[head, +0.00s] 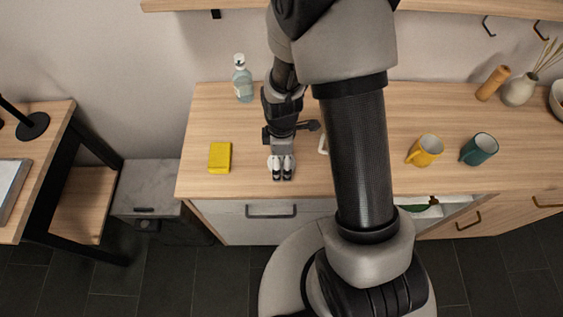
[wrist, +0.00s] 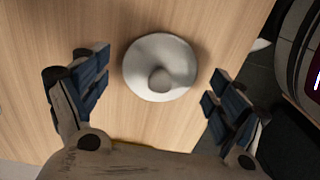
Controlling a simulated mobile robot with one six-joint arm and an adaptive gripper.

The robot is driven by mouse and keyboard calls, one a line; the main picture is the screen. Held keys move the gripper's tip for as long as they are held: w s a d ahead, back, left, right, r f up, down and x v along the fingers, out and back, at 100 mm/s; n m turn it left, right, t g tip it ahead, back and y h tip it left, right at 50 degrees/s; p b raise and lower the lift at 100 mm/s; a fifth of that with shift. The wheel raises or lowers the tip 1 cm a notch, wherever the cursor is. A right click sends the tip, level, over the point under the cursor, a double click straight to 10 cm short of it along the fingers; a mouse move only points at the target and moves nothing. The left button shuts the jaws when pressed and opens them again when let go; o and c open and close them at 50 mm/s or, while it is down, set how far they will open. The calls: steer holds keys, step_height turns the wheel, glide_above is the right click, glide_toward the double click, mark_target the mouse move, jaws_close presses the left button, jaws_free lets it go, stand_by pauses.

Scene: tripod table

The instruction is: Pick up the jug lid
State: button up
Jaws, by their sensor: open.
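The jug lid (wrist: 152,60) is a round, pale grey-white disc with a knob in its middle. It lies on the wooden counter in the wrist view, between my fingers and slightly ahead of them. My gripper (wrist: 158,78) is open, with one blue-padded finger on each side of the lid and a gap on both sides. In the head view my gripper (head: 282,174) points down over the front part of the counter (head: 203,120). The lid is hidden there. A small white piece (head: 323,143) shows beside my arm, mostly covered; I cannot tell what it is.
A yellow sponge (head: 220,157) lies left of my gripper, and a clear bottle (head: 242,82) stands behind. A yellow mug (head: 427,151) and a teal mug (head: 479,149) stand to the right. The counter's front edge is close to my gripper. A shelf (head: 450,10) hangs above.

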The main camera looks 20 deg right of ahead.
steer(key=c, duration=0.9)
steer(key=shift+s, duration=0.1)
steer(key=shift+c, duration=0.6)
